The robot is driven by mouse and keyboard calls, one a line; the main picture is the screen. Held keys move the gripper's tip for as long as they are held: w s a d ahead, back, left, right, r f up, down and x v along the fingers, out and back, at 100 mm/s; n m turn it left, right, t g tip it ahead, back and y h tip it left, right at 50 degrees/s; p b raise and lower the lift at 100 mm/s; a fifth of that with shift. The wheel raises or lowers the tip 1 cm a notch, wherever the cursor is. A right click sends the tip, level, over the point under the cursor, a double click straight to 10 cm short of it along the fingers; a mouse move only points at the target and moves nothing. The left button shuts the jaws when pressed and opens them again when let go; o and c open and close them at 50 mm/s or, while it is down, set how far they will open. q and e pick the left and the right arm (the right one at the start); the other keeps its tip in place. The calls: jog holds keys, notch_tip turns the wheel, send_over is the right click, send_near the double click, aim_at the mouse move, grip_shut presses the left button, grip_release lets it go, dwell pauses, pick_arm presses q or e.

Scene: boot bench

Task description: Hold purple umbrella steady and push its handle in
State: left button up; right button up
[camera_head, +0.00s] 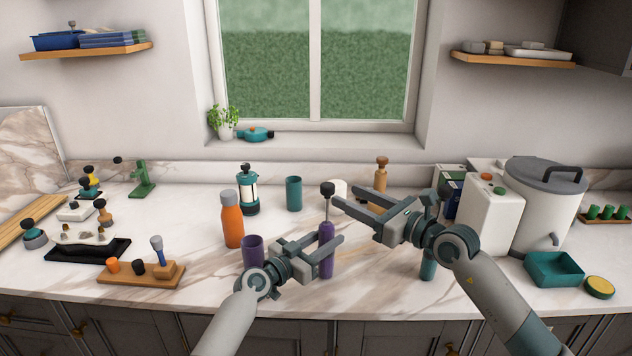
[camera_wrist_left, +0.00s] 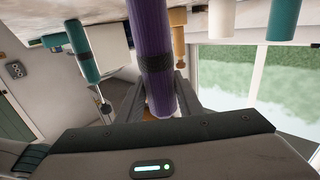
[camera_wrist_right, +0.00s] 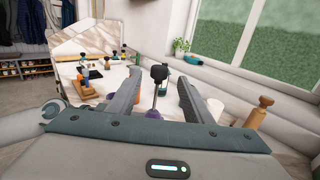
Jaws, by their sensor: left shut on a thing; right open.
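The purple umbrella (camera_head: 326,240) stands upright near the counter's front, its thin shaft drawn out above the purple body to a black handle knob (camera_head: 327,188). My left gripper (camera_head: 328,242) is shut on the purple body. In the left wrist view the umbrella (camera_wrist_left: 150,45) shows between its fingers. My right gripper (camera_head: 346,197) is open and empty, its fingers pointing left close to the handle. In the right wrist view the handle knob (camera_wrist_right: 159,72) shows between the open fingers, with the shaft below it; whether it lies within their reach is unclear.
A purple cup (camera_head: 252,249) and an orange bottle (camera_head: 232,222) stand left of the umbrella. A teal cup (camera_head: 294,193) and a wooden mill (camera_head: 381,174) stand behind. A teal cylinder (camera_head: 428,266) stands below my right wrist. A white box (camera_head: 490,212) is farther right.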

aim_at(322, 184)
jog(key=x, duration=1.2)
